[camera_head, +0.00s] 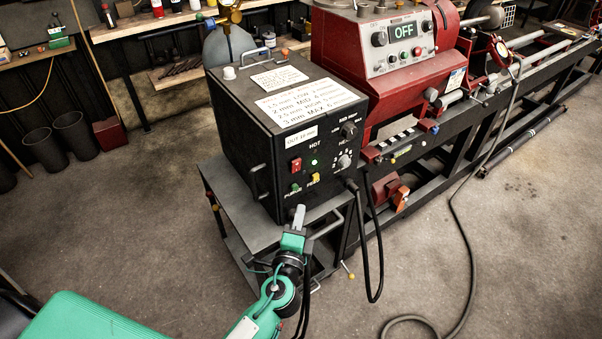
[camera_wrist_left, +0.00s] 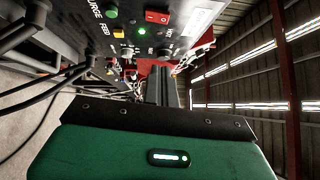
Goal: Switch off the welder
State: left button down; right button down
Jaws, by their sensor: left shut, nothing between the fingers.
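The welder (camera_head: 262,118) is a black box with white labels on top, standing on a grey cart. Its front panel has a red switch (camera_head: 295,165), a lit green light (camera_head: 314,163), a green button (camera_head: 295,188), a yellow button (camera_head: 315,178) and dials. In the left wrist view the red switch (camera_wrist_left: 157,16) and lit green light (camera_wrist_left: 141,30) show near the top. My left gripper (camera_head: 299,211) is shut and empty, below and in front of the panel, apart from the red switch. Its fingers (camera_wrist_left: 161,76) also show in the left wrist view. My right gripper is not in view.
A black cable (camera_head: 367,250) hangs from the panel's lower right. The cart (camera_head: 235,215) has a handle at its front right. A red lathe (camera_head: 370,80) with an "OFF" display stands behind right. A hose (camera_head: 462,230) lies on the otherwise open floor at right.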

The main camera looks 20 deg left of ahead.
pick_arm(q)
jog(key=p, duration=0.4)
send_near(301, 162)
jog(key=w+d, duration=0.2)
jog(key=w, duration=0.2)
jog(key=shift+w+a+r+p, duration=0.15)
jog(key=shift+w+a+p, duration=0.1)
jog(key=shift+w+a, duration=0.35)
jog(key=shift+w+a+r+p, duration=0.1)
jog(key=shift+w+a+p, duration=0.15)
jog(key=shift+a, duration=0.55)
